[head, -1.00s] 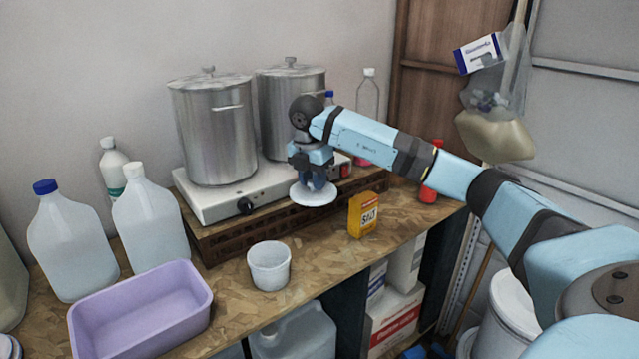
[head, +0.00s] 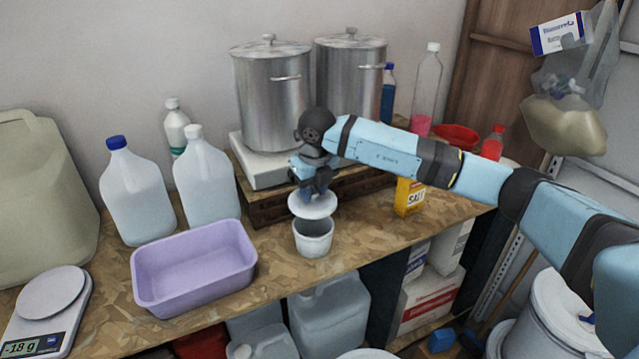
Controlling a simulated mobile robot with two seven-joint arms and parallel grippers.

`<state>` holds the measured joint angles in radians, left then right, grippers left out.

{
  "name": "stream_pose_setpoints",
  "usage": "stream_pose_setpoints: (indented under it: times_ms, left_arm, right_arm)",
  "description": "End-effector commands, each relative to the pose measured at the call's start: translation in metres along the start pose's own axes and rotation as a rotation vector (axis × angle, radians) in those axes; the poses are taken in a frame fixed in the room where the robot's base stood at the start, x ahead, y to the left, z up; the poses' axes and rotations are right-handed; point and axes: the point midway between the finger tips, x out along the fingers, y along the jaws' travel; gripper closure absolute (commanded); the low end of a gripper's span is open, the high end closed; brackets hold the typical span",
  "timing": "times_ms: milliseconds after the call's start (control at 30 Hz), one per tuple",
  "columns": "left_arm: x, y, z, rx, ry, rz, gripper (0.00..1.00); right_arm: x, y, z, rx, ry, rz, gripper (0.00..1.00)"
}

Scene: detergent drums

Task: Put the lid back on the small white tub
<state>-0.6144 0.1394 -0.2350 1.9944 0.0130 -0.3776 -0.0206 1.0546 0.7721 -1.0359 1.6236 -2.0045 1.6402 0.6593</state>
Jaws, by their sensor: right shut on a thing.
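The small white tub (head: 314,240) stands upright on the wooden bench near its front edge. My right gripper (head: 313,194) points down and is shut on the round white lid (head: 312,206). The lid is roughly level, just above the tub's mouth, and covers the far part of the rim in the head view. A dark opening shows between the lid and the near rim. I cannot tell whether the lid touches the far rim. My left gripper is not in view.
A lilac basin (head: 195,285) stands left of the tub. Behind are two steel pots (head: 272,100) on a hotplate (head: 245,165).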

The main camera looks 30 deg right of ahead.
Motion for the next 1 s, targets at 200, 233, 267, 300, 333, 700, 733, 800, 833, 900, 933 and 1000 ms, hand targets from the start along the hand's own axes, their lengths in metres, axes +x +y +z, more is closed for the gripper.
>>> stream_pose_setpoints:
  times_ms: [200,233,267,300,333,700,733,800,833,900,933,1000]
  left_arm:
    - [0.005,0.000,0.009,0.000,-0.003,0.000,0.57]
    - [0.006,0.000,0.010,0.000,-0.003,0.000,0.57]
    - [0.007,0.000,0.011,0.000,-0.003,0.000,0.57]
    - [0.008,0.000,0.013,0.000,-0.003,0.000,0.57]
    - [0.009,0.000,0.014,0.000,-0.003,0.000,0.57]
    - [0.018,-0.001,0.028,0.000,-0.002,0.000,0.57]
    - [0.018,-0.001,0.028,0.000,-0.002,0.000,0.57]
    - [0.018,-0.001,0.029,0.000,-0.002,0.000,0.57]
    - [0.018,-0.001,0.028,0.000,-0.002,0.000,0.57]
    - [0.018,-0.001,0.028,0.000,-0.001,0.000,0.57]
    - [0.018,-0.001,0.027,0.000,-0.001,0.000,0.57]
    - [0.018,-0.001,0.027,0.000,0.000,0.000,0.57]
  right_arm:
    - [0.017,0.000,-0.002,0.002,0.001,0.000,0.92]
    - [0.020,0.000,-0.003,0.003,0.001,0.000,0.92]
    - [0.023,0.000,-0.003,0.003,0.001,0.000,0.92]
    - [0.027,-0.001,-0.004,0.003,0.001,0.000,0.92]
    - [0.030,-0.001,-0.004,0.003,0.002,0.000,0.92]
    - [0.059,-0.001,-0.007,0.004,0.001,0.000,0.92]
    - [0.059,-0.001,-0.007,0.004,0.001,0.000,0.92]
    - [0.060,-0.001,-0.007,0.004,0.001,0.000,0.92]
    - [0.060,-0.001,-0.007,0.004,0.000,0.000,0.92]
    - [0.060,-0.001,-0.007,0.004,0.001,0.000,0.92]
    - [0.059,-0.001,-0.007,0.004,0.001,0.000,0.92]
    - [0.059,-0.001,-0.007,0.004,0.001,0.000,0.92]
